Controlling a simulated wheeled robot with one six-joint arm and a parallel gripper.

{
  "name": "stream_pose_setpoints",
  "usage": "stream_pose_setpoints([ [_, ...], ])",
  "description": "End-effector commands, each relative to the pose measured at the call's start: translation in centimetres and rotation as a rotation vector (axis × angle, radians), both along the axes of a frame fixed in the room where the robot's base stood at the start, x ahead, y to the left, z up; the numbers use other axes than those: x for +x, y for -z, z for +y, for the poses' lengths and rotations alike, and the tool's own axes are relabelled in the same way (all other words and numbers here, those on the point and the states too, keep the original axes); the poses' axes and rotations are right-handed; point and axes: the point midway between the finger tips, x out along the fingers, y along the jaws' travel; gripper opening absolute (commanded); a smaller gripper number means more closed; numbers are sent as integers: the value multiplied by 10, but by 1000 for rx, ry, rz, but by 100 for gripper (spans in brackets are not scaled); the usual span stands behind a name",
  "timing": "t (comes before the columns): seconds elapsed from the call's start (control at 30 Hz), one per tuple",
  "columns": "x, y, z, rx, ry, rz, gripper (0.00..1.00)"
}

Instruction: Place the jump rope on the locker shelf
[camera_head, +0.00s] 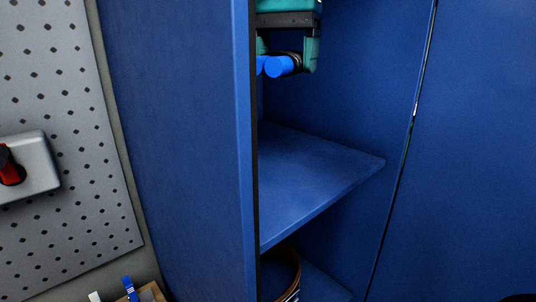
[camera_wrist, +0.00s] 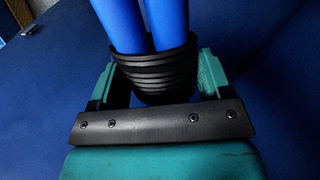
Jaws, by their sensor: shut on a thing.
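The jump rope shows in the wrist view as a black coiled bundle (camera_wrist: 155,75) with two blue handles side by side. My gripper (camera_wrist: 157,85) has its teal fingers on both sides of the coil and is shut on it. In the head view my gripper (camera_head: 287,62) is inside the blue locker, above the shelf (camera_head: 310,175), with the blue handle ends of the jump rope (camera_head: 283,66) between its fingers. A clear gap shows between the rope and the shelf. The locker's left wall hides part of the gripper and rope.
The shelf's visible surface is bare. The locker's left side wall (camera_head: 180,130) and its front edge stand close to my gripper. A dark round container (camera_head: 283,275) stands in the compartment below. A grey pegboard (camera_head: 60,100) with a grey holder (camera_head: 35,170) is at the left.

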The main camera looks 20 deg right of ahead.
Motion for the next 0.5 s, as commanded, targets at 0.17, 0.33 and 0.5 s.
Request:
stream_pose_setpoints([
  [0.17, -1, 61, 4, 1, -6, 2, 42],
  [0.33, 0, 103, 3, -1, -7, 1, 42],
  [0.5, 0, 125, 2, -1, -5, 1, 42],
])
